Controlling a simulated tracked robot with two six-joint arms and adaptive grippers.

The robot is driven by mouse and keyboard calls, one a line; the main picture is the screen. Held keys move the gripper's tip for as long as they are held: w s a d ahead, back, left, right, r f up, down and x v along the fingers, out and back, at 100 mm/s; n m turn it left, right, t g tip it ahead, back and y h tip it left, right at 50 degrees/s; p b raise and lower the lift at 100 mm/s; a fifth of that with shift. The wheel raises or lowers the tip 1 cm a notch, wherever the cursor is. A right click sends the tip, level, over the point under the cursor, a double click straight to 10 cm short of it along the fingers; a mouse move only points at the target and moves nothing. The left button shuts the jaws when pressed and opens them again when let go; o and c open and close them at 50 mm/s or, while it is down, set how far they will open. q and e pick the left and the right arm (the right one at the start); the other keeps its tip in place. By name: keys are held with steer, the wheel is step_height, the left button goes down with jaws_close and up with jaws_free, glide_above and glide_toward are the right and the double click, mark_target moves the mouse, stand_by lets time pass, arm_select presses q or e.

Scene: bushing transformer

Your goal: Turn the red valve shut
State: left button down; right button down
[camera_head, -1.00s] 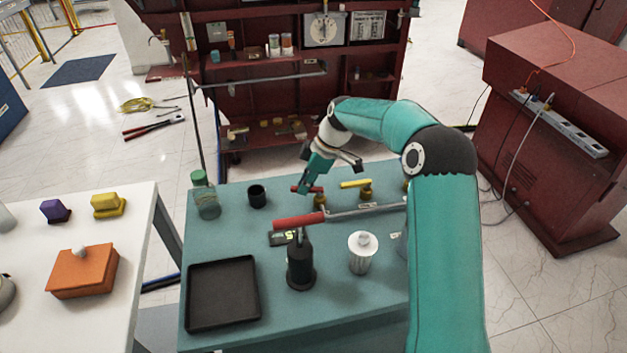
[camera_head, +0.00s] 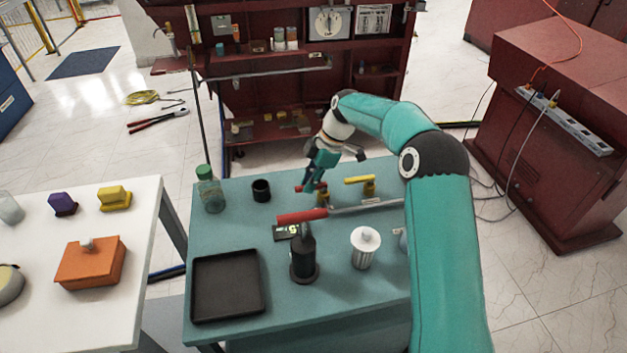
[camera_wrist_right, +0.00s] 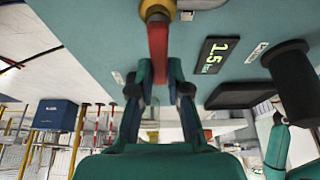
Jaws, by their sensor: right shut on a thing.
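The red valve is a red lever handle (camera_head: 298,188) on a brass body (camera_head: 322,198), on the teal table. The right gripper (camera_head: 308,189) comes down on it from behind and hides part of the handle. In the right wrist view the red handle (camera_wrist_right: 157,48) runs from the brass fitting (camera_wrist_right: 157,9) down between the fingers of the right gripper (camera_wrist_right: 158,82). The fingers are shut on the handle. The left gripper is in neither view.
A yellow-handled valve (camera_head: 360,180) stands just right, on the same pipe (camera_head: 375,204). A black cup (camera_head: 261,191) and tray (camera_head: 228,287) are left.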

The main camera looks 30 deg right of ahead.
steer(key=c, duration=1.2)
jaws_free()
steer(key=shift+s+d+f, duration=0.1)
steer(key=shift+s, duration=0.15)
steer(key=shift+o, duration=0.4)
steer(key=shift+w, duration=0.1)
steer(key=v, duration=1.2)
steer(key=shift+w, duration=0.1)
